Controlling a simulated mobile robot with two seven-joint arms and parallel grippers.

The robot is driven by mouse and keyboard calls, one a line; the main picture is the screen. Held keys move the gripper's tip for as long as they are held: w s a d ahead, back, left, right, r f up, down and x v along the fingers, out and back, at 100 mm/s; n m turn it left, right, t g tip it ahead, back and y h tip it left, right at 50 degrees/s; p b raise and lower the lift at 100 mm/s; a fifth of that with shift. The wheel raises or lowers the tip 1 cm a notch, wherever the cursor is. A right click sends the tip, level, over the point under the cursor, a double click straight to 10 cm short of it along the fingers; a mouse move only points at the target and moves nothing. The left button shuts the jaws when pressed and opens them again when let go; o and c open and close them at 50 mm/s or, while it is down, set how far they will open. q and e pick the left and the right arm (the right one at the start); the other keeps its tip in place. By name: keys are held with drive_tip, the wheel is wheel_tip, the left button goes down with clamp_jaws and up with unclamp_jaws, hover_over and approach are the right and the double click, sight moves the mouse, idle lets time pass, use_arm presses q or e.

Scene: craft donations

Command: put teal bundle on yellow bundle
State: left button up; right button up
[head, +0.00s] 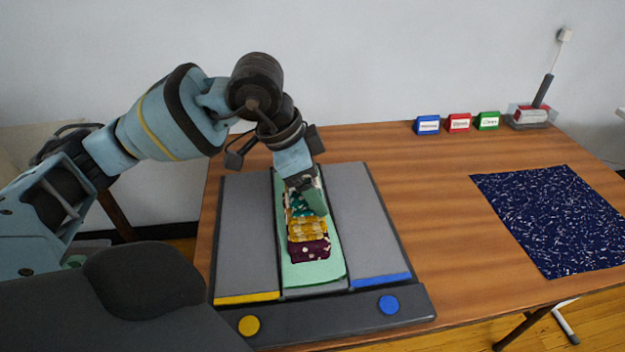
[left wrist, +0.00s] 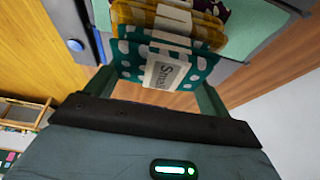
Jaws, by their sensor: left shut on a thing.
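The teal bundle with white dots (head: 297,209) is at the far end of a row of fabric bundles on a pale green strip (head: 322,273). In the left wrist view the teal bundle (left wrist: 128,58), with a white paper label, is between the two fingers. My left gripper (head: 307,198) is shut on it and hides part of it in the head view. The yellow bundle (head: 308,229) lies just in front of it; it also shows in the left wrist view (left wrist: 130,14). I cannot tell whether the two touch. My right gripper is not in view.
A dark purple dotted bundle (head: 309,251) lies in front of the yellow one. Grey panels flank the strip, above yellow (head: 249,325) and blue (head: 388,305) buttons. A navy speckled mat (head: 550,215) and small blue, red and green label blocks (head: 458,123) are to the right.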

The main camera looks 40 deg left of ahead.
use_arm(q)
drive_tip(key=shift+f, duration=0.2)
drive_tip(key=o, duration=0.9)
drive_tip(key=shift+r, duration=0.1)
drive_tip(key=shift+r, duration=0.2)
drive_tip(key=p+v, duration=0.1)
drive_tip(key=v, duration=1.1)
